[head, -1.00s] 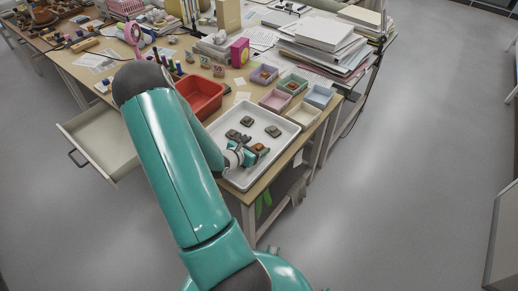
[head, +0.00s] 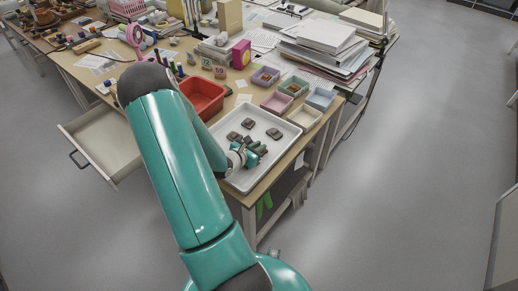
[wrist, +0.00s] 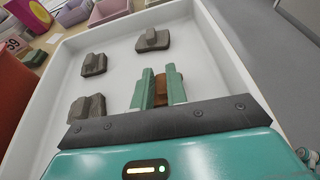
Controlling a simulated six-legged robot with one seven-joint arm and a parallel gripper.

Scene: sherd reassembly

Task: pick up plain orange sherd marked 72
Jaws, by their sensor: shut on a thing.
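My gripper (head: 256,153) is over the front right part of the white tray (head: 288,126). In the wrist view its two green fingers (wrist: 160,86) are closed on the orange-brown sherd (wrist: 160,98), which shows as a narrow strip between them. The fingers hide most of the sherd, and I see no number on it. In the head view the sherd is hidden by the gripper. I cannot tell whether it touches the tray floor.
Several grey-brown sherds lie apart in the tray, among them one at the back (wrist: 152,40) and two at the left (wrist: 93,65). A red bin (head: 204,97) stands left of the tray. Small coloured boxes (head: 276,102) stand behind it. Number cards (head: 220,72) stand farther back.

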